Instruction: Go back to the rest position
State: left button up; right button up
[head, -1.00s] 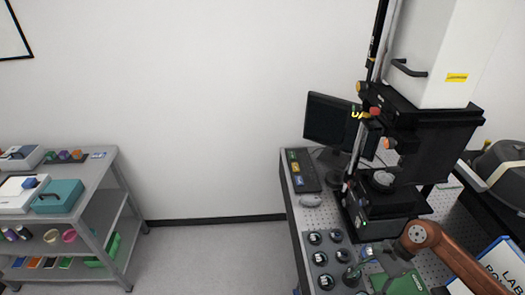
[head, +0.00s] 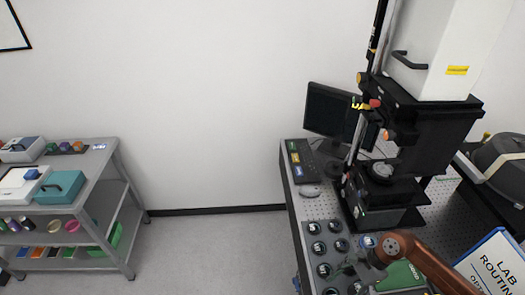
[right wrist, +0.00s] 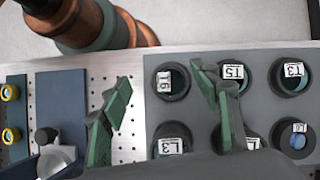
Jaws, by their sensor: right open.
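My right gripper (head: 358,268) is at the end of the copper arm that comes in from the lower right in the head view. It is over the front part of the bench, by a grey tray of round holders (head: 323,247). Labelled holders (right wrist: 235,75) lie below and beside the fingers; one holder at the right contains a small blue disc (right wrist: 298,142). My left gripper is not in view.
The interferometer (head: 400,150) stands tall on the perforated bench, with a monitor (head: 330,110) behind it and a lab routine sign (head: 492,265) at the right. A shelf cart (head: 115,195) stands at the left. Open floor (head: 215,245) lies between cart and bench.

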jog(key=s+a+r+b, duration=0.2)
jog(key=s+a+r, duration=0.1)
jog(key=s+r, duration=0.75)
jog(key=w+f+n+g+h+b, duration=0.2)
jog(key=w+f+n+g+h, duration=0.2)
jog(key=w+n, duration=1)
jog(key=shift+w+a+f+n+h, duration=0.35)
jog(key=shift+f+h, duration=0.45)
jog(key=shift+f, duration=0.3)
